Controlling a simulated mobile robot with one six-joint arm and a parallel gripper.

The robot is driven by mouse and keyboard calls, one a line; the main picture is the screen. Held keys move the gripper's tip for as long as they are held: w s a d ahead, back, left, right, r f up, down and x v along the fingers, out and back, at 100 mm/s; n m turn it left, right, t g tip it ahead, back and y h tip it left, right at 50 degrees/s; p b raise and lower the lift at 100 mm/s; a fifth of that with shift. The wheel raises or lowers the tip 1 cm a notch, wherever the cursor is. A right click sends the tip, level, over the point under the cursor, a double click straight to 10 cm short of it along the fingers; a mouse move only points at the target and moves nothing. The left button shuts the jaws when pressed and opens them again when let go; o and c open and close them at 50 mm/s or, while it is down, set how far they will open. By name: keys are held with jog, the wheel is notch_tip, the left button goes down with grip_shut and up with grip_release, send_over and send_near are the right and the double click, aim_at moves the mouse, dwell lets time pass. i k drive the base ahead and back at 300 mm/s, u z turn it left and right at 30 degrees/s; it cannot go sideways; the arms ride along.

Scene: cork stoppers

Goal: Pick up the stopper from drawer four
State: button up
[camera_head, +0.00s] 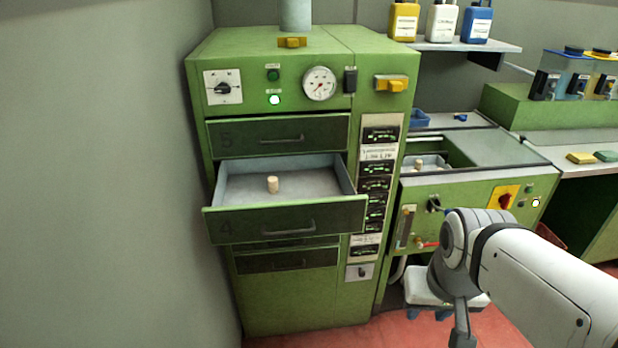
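The stopper (272,184) is a small, pale tan cork cylinder. My gripper (462,338) is at the bottom of the view, to the right of the cabinet and well apart from the stopper. It is seen from the side and partly cut off by the frame edge, so I cannot tell its opening.
Drawer five (280,134) above is shut, as is a drawer (287,260) below. A similar pale stopper (418,165) stands in a tray of the green bench at right. A grey wall (90,170) borders the cabinet's left. Red floor (400,335) is free in front.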

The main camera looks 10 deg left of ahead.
aim_at(273, 184)
jog(key=z, duration=0.9)
jog(key=i, duration=0.55)
jog(key=u, duration=2.65)
jog(key=i, duration=0.5)
jog(key=z, duration=0.15)
